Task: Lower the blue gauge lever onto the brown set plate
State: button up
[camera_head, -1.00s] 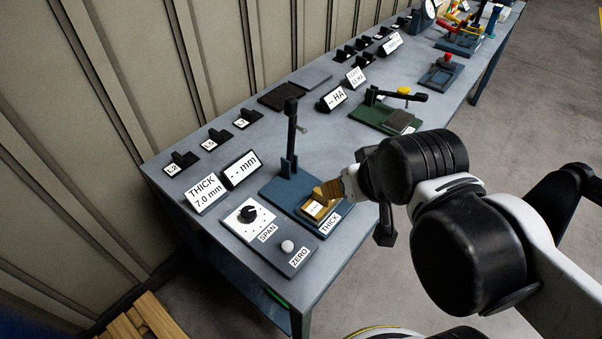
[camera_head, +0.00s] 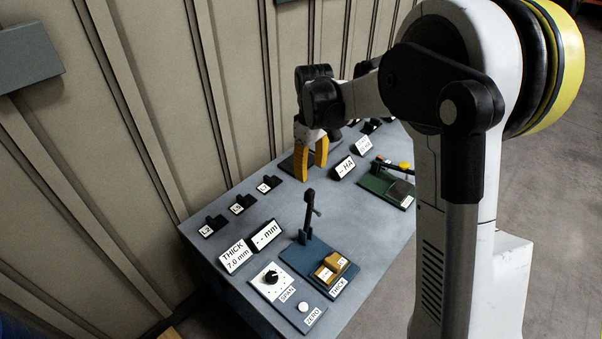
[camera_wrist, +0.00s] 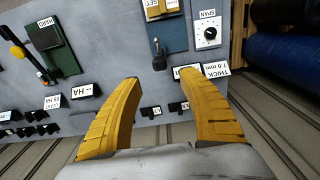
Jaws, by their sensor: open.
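The gauge lever (camera_head: 309,215) stands upright on the blue THICK gauge base (camera_head: 300,258), with its dark handle raised. It also shows in the wrist view (camera_wrist: 158,52). The brown set plate (camera_head: 335,264) lies on the gauge base in front of the lever, apart from the raised handle. In the wrist view the plate (camera_wrist: 160,8) is partly cut off by the top edge. My gripper (camera_head: 311,170) has yellow fingers, open and empty, above the bench behind the lever. In the wrist view its fingertips (camera_wrist: 160,78) are spread wide, with the lever beyond and between them.
The THICK 7.0 mm sign (camera_head: 235,255) and the mm display (camera_head: 265,236) stand left of the gauge. A SPAN knob (camera_head: 270,277) and ZERO button (camera_head: 303,306) are at the front. Several black holders (camera_head: 240,204) line the wall side. A green gauge (camera_head: 385,186) stands farther back.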

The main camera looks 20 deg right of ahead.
aim_at(310, 191)
jog(key=shift+w+f, duration=0.2)
jog(key=shift+f, duration=0.25)
notch_tip(310, 191, down, 10)
jog(key=shift+f, duration=0.1)
jog(key=shift+s, duration=0.1)
grip_shut()
